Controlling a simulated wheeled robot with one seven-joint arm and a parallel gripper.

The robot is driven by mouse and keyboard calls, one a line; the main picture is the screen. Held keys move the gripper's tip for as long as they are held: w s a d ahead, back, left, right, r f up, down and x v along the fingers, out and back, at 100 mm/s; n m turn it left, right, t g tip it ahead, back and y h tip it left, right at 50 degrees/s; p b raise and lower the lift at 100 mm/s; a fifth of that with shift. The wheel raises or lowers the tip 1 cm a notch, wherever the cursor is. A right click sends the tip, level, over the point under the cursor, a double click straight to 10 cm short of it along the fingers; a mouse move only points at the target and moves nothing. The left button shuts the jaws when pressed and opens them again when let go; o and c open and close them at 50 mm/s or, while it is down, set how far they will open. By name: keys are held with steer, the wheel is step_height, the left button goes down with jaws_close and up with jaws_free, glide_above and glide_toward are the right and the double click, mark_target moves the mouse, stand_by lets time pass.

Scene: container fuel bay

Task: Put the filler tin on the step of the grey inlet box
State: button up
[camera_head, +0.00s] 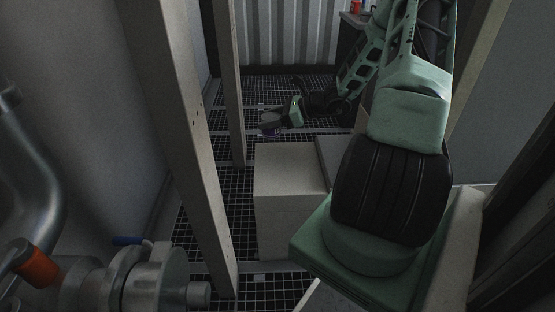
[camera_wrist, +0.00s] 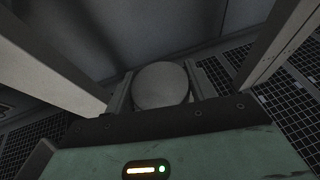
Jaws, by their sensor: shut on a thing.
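My gripper (camera_wrist: 161,92) is shut on a round, grey-topped tin (camera_wrist: 161,85), which sits between its two fingers in the wrist view. A small dark purple patch shows just under the fingers there, probably the tin's side. The tin appears held above the grating floor, near an upright post. I cannot pick out the grey inlet box or its step for certain in either view.
A pale block-shaped box (camera_head: 284,205) stands on the black grating floor (camera_head: 200,240). Two upright posts, one near (camera_head: 180,130) and one farther (camera_head: 229,90), stand left of my arm. A metal pipe with a valve (camera_head: 150,285) fills the lower left. A corrugated wall (camera_head: 290,35) closes the back.

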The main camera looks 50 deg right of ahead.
step_height(320, 180, down, 10)
steer(key=b, duration=0.4)
steer(key=shift+r+b, duration=0.15)
steer(key=shift+b, duration=0.25)
steer(key=shift+f, duration=0.2)
steer(key=o, duration=1.1)
